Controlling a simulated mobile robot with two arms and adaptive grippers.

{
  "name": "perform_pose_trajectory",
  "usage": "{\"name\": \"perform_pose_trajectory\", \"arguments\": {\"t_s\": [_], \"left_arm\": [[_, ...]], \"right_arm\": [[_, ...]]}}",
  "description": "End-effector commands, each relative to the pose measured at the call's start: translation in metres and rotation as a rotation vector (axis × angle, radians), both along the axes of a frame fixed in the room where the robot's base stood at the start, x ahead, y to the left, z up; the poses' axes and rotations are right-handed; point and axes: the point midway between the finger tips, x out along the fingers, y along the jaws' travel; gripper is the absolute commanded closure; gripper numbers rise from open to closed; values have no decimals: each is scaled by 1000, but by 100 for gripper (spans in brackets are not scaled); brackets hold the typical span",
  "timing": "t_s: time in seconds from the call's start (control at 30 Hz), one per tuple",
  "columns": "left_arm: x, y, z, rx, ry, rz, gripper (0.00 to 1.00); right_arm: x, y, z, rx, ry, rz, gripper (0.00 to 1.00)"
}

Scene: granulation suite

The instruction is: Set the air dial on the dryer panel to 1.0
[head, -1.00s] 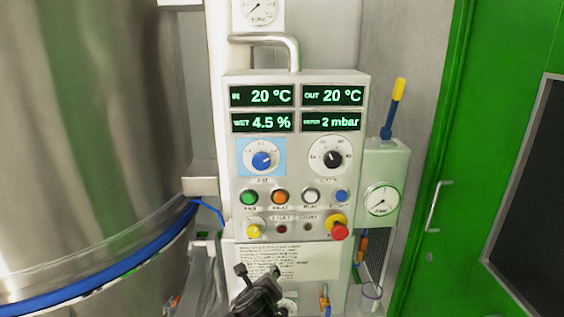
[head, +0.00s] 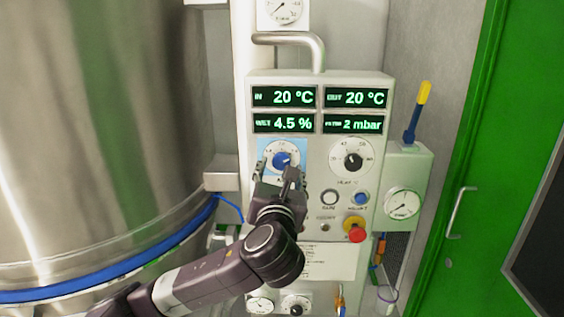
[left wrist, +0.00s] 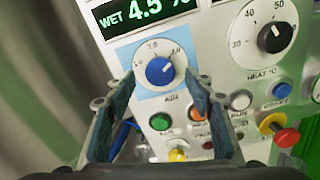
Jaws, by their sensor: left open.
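The dryer panel (head: 310,90) is a pale box with four green-lit readouts. The air dial is a blue knob (head: 283,158) on a white scale disc with a light blue backing. In the left wrist view the blue knob (left wrist: 160,71) has a white pointer aimed up and right, towards the higher marks on the right; 1.0 is on the left of the scale. My left gripper (head: 277,172) is open in front of the dial's lower part. In the left wrist view its fingers (left wrist: 155,92) stand either side below the knob, apart from it. My right gripper is not in view.
A black heat dial (head: 353,159) is right of the air dial. Buttons and a red stop knob (head: 356,235) lie below, some hidden by my left arm. A steel vessel (head: 110,120) fills the left; a green door (head: 480,170) is at right.

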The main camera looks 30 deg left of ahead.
Motion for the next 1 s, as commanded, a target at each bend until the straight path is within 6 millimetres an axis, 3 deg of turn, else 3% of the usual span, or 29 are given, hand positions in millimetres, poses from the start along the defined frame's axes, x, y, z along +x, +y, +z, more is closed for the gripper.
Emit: {"name": "perform_pose_trajectory", "arguments": {"t_s": [0.2,0.57,0.93,1.0], "left_arm": [[22,14,1,-1,0,1,51],[27,17,0,-2,0,0,51],[27,17,0,-2,0,0,92],[27,17,0,-2,0,0,93]], "right_arm": [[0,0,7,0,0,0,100],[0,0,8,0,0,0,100],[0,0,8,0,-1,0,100],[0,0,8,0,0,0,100]]}}
